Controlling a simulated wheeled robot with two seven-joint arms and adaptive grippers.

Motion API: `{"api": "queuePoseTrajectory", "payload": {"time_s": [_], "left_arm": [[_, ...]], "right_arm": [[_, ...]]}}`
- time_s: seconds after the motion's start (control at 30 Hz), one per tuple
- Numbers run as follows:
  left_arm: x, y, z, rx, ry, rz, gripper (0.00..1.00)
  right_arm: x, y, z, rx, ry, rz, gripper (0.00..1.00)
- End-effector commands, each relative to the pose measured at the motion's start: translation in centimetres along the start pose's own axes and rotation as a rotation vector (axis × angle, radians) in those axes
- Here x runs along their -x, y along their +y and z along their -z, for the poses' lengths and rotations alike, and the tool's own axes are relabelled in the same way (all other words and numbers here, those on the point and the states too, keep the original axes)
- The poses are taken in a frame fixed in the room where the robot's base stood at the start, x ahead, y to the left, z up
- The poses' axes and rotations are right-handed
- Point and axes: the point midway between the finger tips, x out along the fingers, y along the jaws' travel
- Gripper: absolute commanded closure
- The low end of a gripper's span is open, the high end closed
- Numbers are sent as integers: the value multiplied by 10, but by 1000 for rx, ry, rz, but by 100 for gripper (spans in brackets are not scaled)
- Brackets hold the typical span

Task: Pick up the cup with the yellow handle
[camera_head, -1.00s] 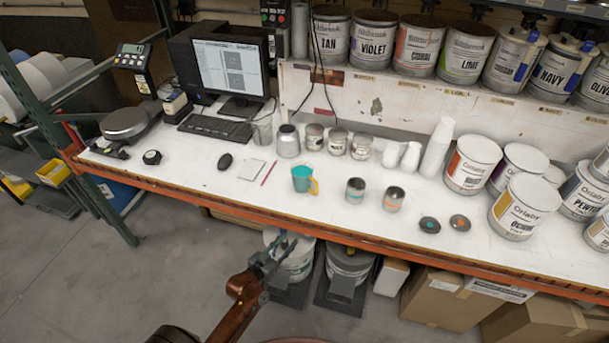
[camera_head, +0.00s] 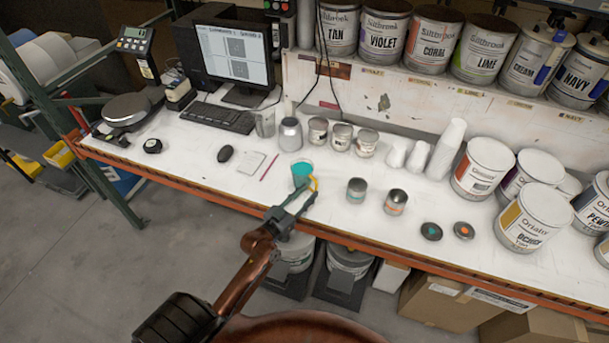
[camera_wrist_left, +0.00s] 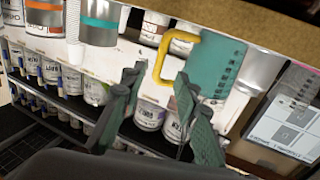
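The teal cup (camera_head: 301,171) with the yellow handle (camera_head: 314,184) stands upright near the front edge of the white bench. In the left wrist view the cup (camera_wrist_left: 217,68) is at the upper right, and its yellow handle (camera_wrist_left: 166,52) shows just beyond the fingertips. My left gripper (camera_head: 297,198) is at the cup's front side, by the handle. Its two fingers (camera_wrist_left: 159,76) are spread with nothing held between them. I cannot tell whether a finger touches the handle. My right gripper is not in view.
A silver canister (camera_head: 290,135) and small jars stand behind. A pencil (camera_head: 269,167) lies left. The bench's orange front edge (camera_head: 208,203) runs below the cup.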

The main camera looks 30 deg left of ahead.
Motion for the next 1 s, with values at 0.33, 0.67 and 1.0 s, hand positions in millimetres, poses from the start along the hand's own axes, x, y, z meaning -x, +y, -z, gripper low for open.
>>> {"api": "queuePoseTrajectory", "payload": {"time_s": [0.33,0.67,1.0], "left_arm": [[-46,2,-7,2,1,1,71],[-55,0,-9,1,-1,3,71],[-55,1,-8,1,-1,3,92]], "right_arm": [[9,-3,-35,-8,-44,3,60],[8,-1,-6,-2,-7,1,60],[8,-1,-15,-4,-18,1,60]]}}
